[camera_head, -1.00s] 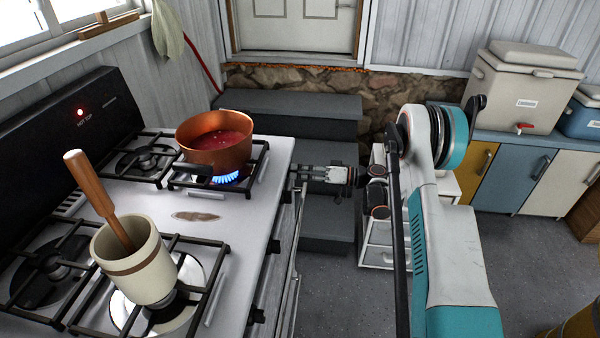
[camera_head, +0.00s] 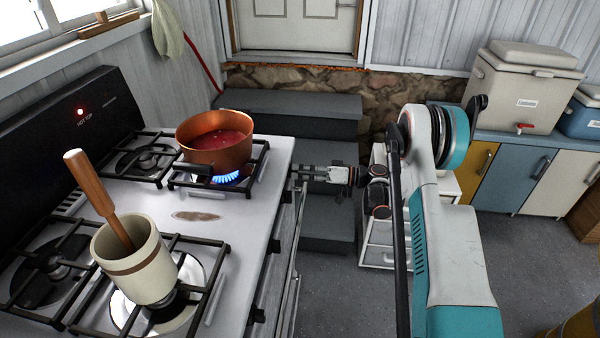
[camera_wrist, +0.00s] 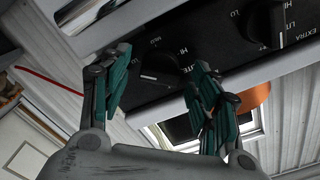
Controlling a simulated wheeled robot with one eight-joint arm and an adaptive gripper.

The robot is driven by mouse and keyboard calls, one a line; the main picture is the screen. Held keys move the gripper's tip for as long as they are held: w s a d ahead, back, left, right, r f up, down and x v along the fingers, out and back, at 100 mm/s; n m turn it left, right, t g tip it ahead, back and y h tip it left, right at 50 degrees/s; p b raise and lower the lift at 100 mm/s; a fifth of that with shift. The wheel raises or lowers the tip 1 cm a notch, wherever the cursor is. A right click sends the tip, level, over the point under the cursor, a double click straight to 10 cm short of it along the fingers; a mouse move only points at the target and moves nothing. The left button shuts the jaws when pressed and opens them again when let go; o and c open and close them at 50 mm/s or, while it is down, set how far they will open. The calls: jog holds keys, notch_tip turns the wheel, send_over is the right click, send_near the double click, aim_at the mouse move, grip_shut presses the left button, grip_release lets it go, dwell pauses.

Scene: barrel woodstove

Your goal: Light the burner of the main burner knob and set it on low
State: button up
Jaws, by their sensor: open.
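A black stove knob (camera_wrist: 160,70) with a pale pointer line sits on the dark front panel, between my gripper's fingertips in the wrist view. Lettering such as HI and LITE is printed around it. A second knob (camera_wrist: 264,22) is at the upper right of that view. My gripper (camera_wrist: 158,62) is open, with one green-grey finger on each side of the first knob; I cannot tell whether they touch it. In the head view my gripper (camera_head: 298,172) is at the stove's front edge. A blue flame (camera_head: 228,177) burns under the copper pot (camera_head: 213,152).
The pot of red liquid stands on the far front grate. A beige crock (camera_head: 138,262) with a wooden-handled tool stands on the near grates of the stovetop (camera_head: 235,225).

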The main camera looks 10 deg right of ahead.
jog(key=v, duration=1.1)
jog(key=shift+s+d, duration=0.15)
jog(key=shift+d, duration=0.15)
